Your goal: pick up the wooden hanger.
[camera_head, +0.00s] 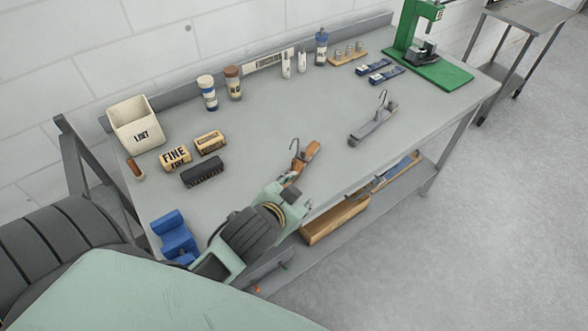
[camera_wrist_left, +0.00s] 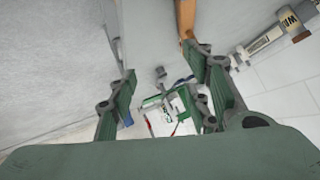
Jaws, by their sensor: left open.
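The wooden hanger (camera_head: 308,154) lies on the workbench near its front edge, brown with a metal hook standing up at its left end. My left gripper (camera_head: 291,188) reaches in from the lower left, just in front of the hanger, and covers part of its near end. A brown wooden strip, likely the hanger (camera_wrist_left: 187,22), shows at the top beside the right finger. Whether they touch I cannot tell. My right gripper is not in view.
A grey hanger (camera_head: 374,122) lies to the right on the workbench (camera_head: 290,110). A green press (camera_head: 432,62) stands at the far right end. Labelled blocks (camera_head: 175,157), a dark brush (camera_head: 202,174), a white bin (camera_head: 137,124) and blue parts (camera_head: 174,236) are to the left.

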